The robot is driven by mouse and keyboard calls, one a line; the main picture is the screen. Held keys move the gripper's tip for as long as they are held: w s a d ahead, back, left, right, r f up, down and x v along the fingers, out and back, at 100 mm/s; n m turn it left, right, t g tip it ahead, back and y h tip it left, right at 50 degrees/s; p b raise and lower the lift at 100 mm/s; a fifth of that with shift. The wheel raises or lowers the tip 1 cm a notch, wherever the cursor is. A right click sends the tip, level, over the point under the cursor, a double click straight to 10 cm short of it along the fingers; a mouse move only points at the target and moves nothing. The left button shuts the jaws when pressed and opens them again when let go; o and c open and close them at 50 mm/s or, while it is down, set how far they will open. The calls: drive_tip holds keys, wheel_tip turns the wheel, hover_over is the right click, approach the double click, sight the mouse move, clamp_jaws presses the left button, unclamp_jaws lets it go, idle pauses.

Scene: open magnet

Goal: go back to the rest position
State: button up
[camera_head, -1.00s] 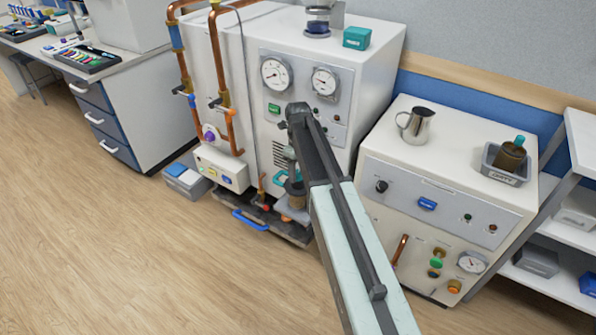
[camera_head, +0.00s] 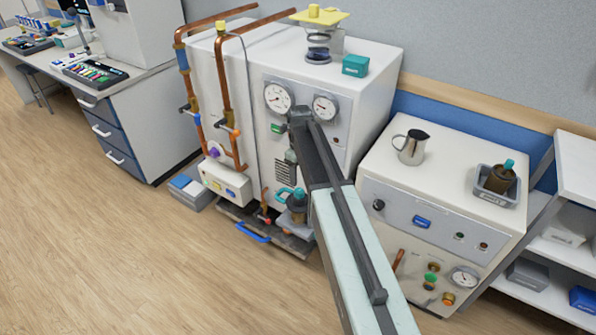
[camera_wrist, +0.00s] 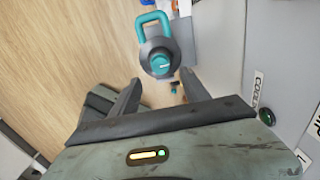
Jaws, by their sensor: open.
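My gripper (camera_head: 291,157) hangs from the end of my arm in front of the large white machine (camera_head: 330,72), and is small and partly hidden in the head view. In the wrist view my gripper (camera_wrist: 158,86) has its two dark fingers apart, with nothing between them. A dark vessel with a teal cap and teal loop handle (camera_head: 297,206) stands on a low ledge at the machine's front, below my gripper. It also shows in the wrist view as a grey round top with a teal centre (camera_wrist: 160,58), beyond the fingertips and apart from them.
Copper pipes (camera_head: 232,135) run along the machine's left side. A lower white cabinet (camera_head: 450,180) on the right bears a metal jug (camera_head: 411,148) and a grey tray (camera_head: 482,189). A shelf unit (camera_head: 570,250) stands far right. Wood floor (camera_head: 130,250) is open at the front left.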

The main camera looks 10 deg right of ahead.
drive_tip(key=s+n, duration=2.1)
drive_tip(key=n, duration=0.6)
wheel_tip(320, 180, up, 16)
drive_tip(key=p, duration=1.6)
drive_tip(key=shift+a, duration=0.45)
